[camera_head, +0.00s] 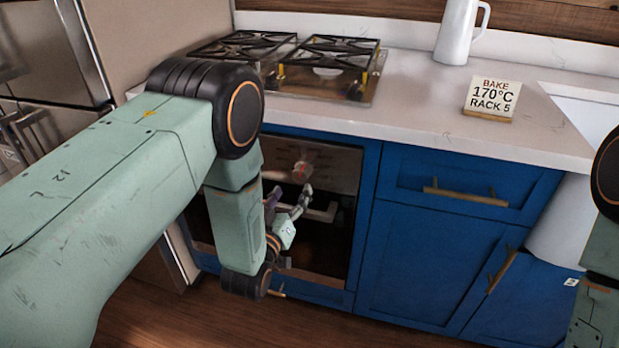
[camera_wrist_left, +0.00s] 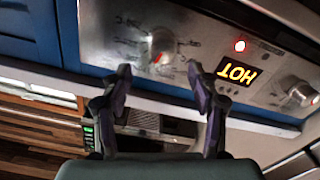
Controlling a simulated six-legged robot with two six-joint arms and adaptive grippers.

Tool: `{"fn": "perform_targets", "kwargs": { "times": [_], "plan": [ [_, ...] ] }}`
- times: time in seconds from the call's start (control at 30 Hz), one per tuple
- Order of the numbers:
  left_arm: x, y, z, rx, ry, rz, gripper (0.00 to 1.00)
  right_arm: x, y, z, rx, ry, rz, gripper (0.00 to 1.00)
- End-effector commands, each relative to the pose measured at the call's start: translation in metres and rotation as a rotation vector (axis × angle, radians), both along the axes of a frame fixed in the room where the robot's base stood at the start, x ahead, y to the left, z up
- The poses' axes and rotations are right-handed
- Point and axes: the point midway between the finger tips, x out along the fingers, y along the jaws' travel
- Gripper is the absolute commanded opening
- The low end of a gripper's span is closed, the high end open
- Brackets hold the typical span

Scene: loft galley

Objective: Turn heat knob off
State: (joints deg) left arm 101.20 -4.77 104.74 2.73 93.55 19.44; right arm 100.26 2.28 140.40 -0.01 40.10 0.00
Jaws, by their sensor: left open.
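The oven (camera_head: 322,250) is set in the blue cabinets below the hob. In the left wrist view its control panel (camera_wrist_left: 205,40) appears upside down, with one metal knob (camera_wrist_left: 161,46) bearing a red mark and a second knob (camera_wrist_left: 300,92) at the right. I cannot read which is the heat knob. A lit display (camera_wrist_left: 237,72) between them reads HOT, and a red lamp (camera_wrist_left: 240,46) glows. My left gripper (camera_head: 291,192) is open and empty in front of the panel. In the wrist view its fingertips (camera_wrist_left: 160,70) straddle the line to the red-marked knob, without visible contact.
The oven handle (camera_head: 322,212) is just below the panel, close to my left gripper. Above are the hob (camera_head: 330,72), a white jug (camera_head: 457,35) and a sign (camera_head: 491,98) reading BAKE 170°C RACK 5. My right arm shows at the right edge.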

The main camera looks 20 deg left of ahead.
Motion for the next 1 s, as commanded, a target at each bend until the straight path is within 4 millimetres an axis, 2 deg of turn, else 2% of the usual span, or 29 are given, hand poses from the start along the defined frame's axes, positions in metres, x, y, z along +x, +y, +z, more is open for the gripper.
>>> {"fn": "perform_targets", "kwargs": {
  "times": [0.2, 0.5, 0.67, 0.93, 1.0],
  "plan": [
    [0.024, 0.005, 0.000, -0.007, -0.005, 0.005, 0.61, 0.001, 0.000, -0.007, 0.000, -0.002, 0.000, 0.40],
    [0.066, 0.002, -0.001, -0.006, -0.003, 0.003, 0.61, 0.000, 0.000, -0.018, 0.000, -0.001, 0.000, 0.40],
    [0.074, -0.001, 0.000, -0.006, -0.002, 0.001, 0.61, 0.000, 0.000, -0.020, 0.000, -0.001, 0.000, 0.40],
    [0.075, -0.004, 0.000, -0.006, 0.000, 0.000, 0.61, 0.000, 0.000, -0.019, 0.000, 0.000, 0.000, 0.40],
    [0.075, -0.003, 0.000, -0.006, 0.000, 0.000, 0.55, 0.000, 0.000, -0.019, 0.000, 0.000, 0.000, 0.40]
  ]
}}
